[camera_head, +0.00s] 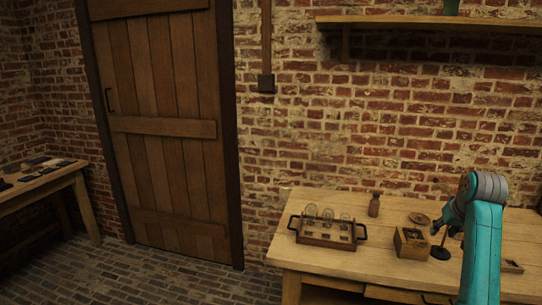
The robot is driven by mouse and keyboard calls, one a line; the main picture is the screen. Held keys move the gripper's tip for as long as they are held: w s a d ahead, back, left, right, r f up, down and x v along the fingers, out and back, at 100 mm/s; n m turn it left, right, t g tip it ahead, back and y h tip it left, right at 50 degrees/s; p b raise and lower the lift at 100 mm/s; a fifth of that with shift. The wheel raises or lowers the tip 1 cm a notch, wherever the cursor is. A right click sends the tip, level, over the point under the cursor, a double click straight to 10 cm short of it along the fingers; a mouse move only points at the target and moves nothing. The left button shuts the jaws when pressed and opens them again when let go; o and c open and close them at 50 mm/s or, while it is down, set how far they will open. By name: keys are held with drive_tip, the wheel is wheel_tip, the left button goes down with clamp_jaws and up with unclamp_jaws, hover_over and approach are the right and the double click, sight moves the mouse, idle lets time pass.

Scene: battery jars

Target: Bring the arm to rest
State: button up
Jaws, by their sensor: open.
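My teal arm rises at the right of the head view, in front of the wooden workbench (340,265). Its dark gripper (437,234) reaches down and left over the right part of the bench, open. No held thing shows in it. It is just right of a small open wooden box (411,243) with dark contents. Under the gripper is a dark round-based thing (440,253), partly hidden; I cannot tell whether they touch.
A wooden carrier (325,240) with dark handles and several glass jars stands at the bench's left. A brown bottle (374,205) and a round wooden disc (420,218) stand behind. A shelf (420,21) hangs above. A side table (40,182) and door (165,120) are left.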

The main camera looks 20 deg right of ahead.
drive_tip(key=a+f+n+t, duration=0.1)
drive_tip(key=a+f, duration=0.7)
drive_tip(key=f, duration=0.3)
drive_tip(key=a+f+t, duration=0.1)
drive_tip(key=a+f, duration=0.7)
drive_tip(key=f, duration=0.4)
drive_tip(key=s+a+f+n+t, duration=0.1)
drive_tip(key=s+a+f, duration=0.4)
drive_tip(key=s+a, duration=0.15)
drive_tip(key=s+a+f+n+t, duration=0.1)
drive_tip(key=s+a+f, duration=0.4)
drive_tip(key=a, duration=0.3)
drive_tip(key=s+a+r+n+t, duration=0.1)
drive_tip(key=s+a+t, duration=0.1)
drive_tip(key=s+a, duration=0.55)
drive_tip(key=s+a+r+t, duration=0.1)
drive_tip(key=s+a, duration=0.4)
drive_tip(key=s, duration=0.6)
drive_tip(key=s+a+r+n+t+y, duration=0.1)
drive_tip(key=s+a+r, duration=0.1)
drive_tip(key=s+r, duration=0.5)
drive_tip(key=s+a+r+n+t+y, duration=0.1)
drive_tip(key=s+a+r+y, duration=0.1)
drive_tip(key=s+r, duration=0.4)
drive_tip(key=shift+s+a+r+t, duration=0.35)
drive_tip(key=shift+s+a, duration=0.35)
drive_tip(key=shift+s, duration=0.3)
